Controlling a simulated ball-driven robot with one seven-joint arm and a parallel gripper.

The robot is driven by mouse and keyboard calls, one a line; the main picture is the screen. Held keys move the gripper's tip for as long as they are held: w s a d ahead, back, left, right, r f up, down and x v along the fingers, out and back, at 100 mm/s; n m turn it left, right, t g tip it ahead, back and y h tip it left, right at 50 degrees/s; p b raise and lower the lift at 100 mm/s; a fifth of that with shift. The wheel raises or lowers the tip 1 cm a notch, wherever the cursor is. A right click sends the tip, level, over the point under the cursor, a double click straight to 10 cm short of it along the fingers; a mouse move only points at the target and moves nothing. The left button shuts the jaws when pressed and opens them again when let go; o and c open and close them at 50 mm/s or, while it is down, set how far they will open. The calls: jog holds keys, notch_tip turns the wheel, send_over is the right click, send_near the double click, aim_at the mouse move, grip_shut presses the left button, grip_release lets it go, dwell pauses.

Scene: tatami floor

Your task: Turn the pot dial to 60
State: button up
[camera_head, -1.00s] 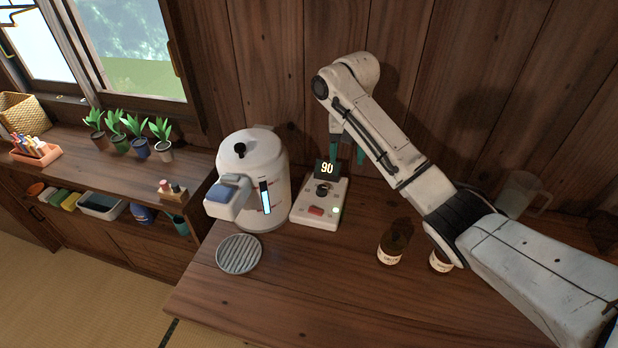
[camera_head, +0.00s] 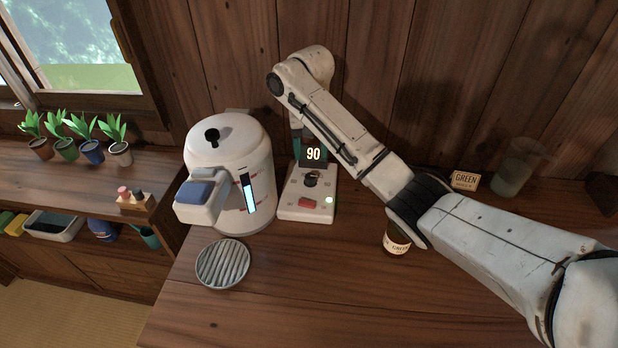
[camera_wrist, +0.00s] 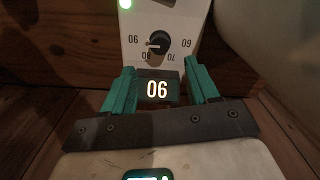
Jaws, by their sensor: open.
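The pot (camera_head: 228,165) is white with a black knob on its lid and a glowing level strip. Its control box (camera_head: 308,203) stands to its right, with a display (camera_head: 313,154) reading 90, a dark dial (camera_head: 312,179) and a red button. In the wrist view, upside down, the dial (camera_wrist: 159,43) carries 60, 70, 80 and 90 marks, its pointer towards 90. My gripper (camera_wrist: 161,72) is open, its teal fingers either side of the display (camera_wrist: 157,89) in that view, apart from the dial. In the head view it is partly hidden behind the display.
A round grey slatted trivet (camera_head: 222,263) lies in front of the pot. A brown labelled jar (camera_head: 397,240) stands beneath my arm. A GREEN sign (camera_head: 465,181) and a clear pitcher (camera_head: 517,167) stand at the right. The wooden wall is close behind.

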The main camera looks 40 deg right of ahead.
aim_at(311, 176)
notch_tip(311, 176, down, 9)
jog(key=shift+r+b, duration=0.1)
jog(key=shift+b, duration=0.4)
jog(key=c, duration=1)
